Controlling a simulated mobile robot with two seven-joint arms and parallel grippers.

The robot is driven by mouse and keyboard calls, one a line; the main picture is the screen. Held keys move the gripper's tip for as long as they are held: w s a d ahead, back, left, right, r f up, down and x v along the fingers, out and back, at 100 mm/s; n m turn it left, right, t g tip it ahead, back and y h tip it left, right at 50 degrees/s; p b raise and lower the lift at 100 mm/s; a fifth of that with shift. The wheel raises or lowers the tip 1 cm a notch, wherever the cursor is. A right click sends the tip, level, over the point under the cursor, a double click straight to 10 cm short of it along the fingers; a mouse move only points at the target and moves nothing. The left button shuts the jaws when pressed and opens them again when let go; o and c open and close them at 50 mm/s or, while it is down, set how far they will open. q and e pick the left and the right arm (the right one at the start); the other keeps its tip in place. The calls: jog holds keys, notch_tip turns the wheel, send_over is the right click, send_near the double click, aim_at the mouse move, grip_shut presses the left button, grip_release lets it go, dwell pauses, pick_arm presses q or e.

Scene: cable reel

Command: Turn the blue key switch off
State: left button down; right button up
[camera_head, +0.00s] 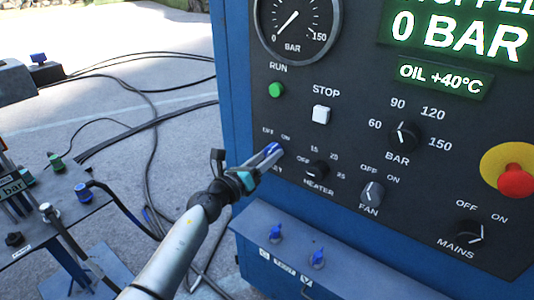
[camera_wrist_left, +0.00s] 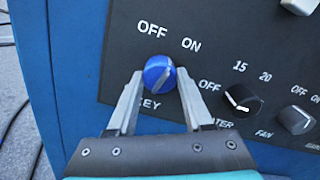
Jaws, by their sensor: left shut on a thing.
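The blue key switch (camera_wrist_left: 160,66) is a round knob on the dark control panel, below the words OFF and ON. In the left wrist view its pale ridge leans up and to the right, towards the ON side. My left gripper (camera_wrist_left: 158,79) has one finger on each side of the knob and is shut on it. In the head view the left gripper (camera_head: 262,164) reaches the panel from the lower left and hides most of the blue key switch (camera_head: 272,149). My right gripper is in neither view.
The heater knob (camera_head: 317,169) and fan knob (camera_head: 372,193) sit close to the right of the key. Above are the green RUN button (camera_head: 276,90) and white STOP button (camera_head: 321,114). A ledge with blue fittings (camera_head: 317,258) juts out below.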

pick_arm(q)
jog(key=n+p, duration=0.1)
jog(key=n, duration=0.3)
jog(key=shift+n+p, duration=0.3)
jog(key=shift+p, duration=0.1)
jog(key=shift+f+n+p, duration=0.1)
jog(key=shift+n+p, duration=0.6)
jog(key=shift+n, duration=1.3)
jog(key=shift+c, duration=1.5)
grip_release()
jog(key=p+v, duration=0.2)
jog(key=v, duration=1.3)
